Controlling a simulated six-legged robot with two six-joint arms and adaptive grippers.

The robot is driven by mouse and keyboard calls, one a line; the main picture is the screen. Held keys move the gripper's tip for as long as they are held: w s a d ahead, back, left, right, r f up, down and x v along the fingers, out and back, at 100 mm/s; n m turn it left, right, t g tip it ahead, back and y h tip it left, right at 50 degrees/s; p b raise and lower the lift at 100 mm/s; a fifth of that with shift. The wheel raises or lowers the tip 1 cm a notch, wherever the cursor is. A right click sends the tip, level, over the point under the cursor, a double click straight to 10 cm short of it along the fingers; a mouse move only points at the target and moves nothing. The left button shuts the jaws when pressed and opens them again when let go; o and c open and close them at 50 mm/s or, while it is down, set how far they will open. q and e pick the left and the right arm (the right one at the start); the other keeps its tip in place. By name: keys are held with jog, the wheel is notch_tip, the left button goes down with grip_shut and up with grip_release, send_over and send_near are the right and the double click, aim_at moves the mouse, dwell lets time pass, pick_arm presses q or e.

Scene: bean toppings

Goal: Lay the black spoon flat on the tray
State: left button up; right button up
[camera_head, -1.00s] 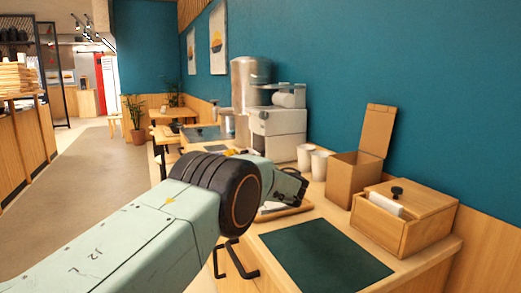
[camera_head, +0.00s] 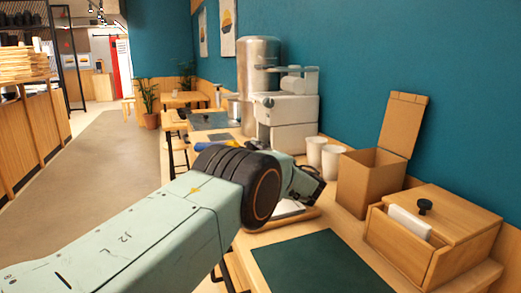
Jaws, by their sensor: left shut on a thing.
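My left arm comes in from the left across the picture. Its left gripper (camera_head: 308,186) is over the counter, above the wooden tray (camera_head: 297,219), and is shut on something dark. The black spoon cannot be made out clearly; the wrist and fingers hide most of what is held. The tray lies on the counter, partly hidden behind the wrist, with something white on it. My right gripper is not in view.
A dark green mat (camera_head: 325,268) lies on the counter in front of the tray. To the right stand an open cardboard box (camera_head: 368,183) and a wooden box (camera_head: 440,232). White cups (camera_head: 331,161) and a white machine (camera_head: 288,118) stand behind the gripper.

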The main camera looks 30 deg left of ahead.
pick_arm(q)
jog(key=shift+s+d+r, duration=0.2)
jog(key=shift+r, duration=0.2)
jog(key=shift+w+a+f, duration=0.2)
jog(key=shift+w+f, duration=0.1)
jog(key=shift+f, duration=0.25)
jog(key=shift+w+a+f, duration=0.15)
jog(key=shift+w+f, duration=0.1)
jog(key=shift+f, duration=0.25)
jog(key=shift+s+d+f+b, duration=0.3)
jog(key=shift+s+b, duration=0.3)
notch_tip(320, 180, down, 4)
jog(key=b, duration=0.2)
jog(key=shift+w+a+b, duration=0.1)
jog(key=shift+w+b, duration=0.05)
jog(key=shift+b, duration=0.2)
jog(key=shift+w+f, duration=0.3)
jog(key=shift+f, duration=0.1)
jog(key=shift+s+r, duration=0.2)
jog(key=o, duration=1)
jog(key=shift+w+f, duration=0.15)
jog(key=shift+o, duration=0.5)
jog(key=o, duration=0.5)
jog(key=shift+c, duration=0.2)
jog(key=o, duration=0.5)
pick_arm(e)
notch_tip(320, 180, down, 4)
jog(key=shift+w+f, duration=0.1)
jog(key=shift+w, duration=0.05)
